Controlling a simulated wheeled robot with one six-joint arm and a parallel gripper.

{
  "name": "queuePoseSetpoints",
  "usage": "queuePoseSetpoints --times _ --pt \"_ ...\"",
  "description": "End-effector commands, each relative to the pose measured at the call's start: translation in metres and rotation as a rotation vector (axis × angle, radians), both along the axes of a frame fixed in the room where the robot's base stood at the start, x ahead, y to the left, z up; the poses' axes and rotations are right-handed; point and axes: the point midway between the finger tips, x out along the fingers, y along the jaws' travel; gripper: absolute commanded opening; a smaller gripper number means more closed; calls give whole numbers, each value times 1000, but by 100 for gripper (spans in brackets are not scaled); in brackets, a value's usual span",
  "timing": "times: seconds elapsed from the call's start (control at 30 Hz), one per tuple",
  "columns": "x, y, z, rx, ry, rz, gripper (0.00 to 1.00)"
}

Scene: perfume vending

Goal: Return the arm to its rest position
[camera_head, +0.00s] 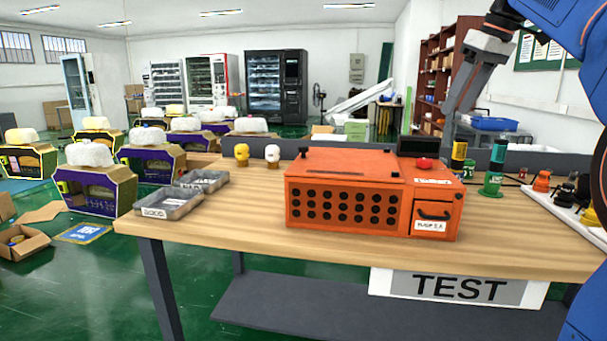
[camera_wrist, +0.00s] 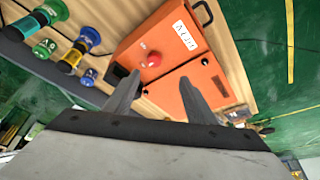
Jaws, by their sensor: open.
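My gripper (camera_head: 465,95) hangs at the upper right in the head view, above the right part of the wooden table. In the wrist view my gripper (camera_wrist: 163,98) has its two fingers spread apart with nothing between them. Beyond the fingers is the orange machine (camera_head: 345,170), which also shows in the wrist view (camera_wrist: 165,45), with its red button (camera_wrist: 153,60). The gripper is apart from the machine. My blue arm comes in from the right edge of the head view.
The wooden table (camera_head: 240,220) carries metal trays (camera_head: 168,202) at left. Colored bottles (camera_head: 494,165) stand right of the machine, near a white tray (camera_head: 575,208) of small items. Purple and yellow boxes (camera_head: 92,185) stand on the green floor at left. The table's front left is clear.

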Motion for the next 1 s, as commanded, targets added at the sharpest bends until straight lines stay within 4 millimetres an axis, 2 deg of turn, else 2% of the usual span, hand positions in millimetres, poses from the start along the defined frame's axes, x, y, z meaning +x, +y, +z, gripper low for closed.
queuePoseSetpoints --times 0.17,0.47,0.77,1.0 --pt "-31 27 -36 3 12 -81 50" --pt "-96 64 -124 0 21 -231 50" --pt "-171 90 -233 -5 13 -358 50" --pt "-234 102 -333 -7 -4 -440 50"
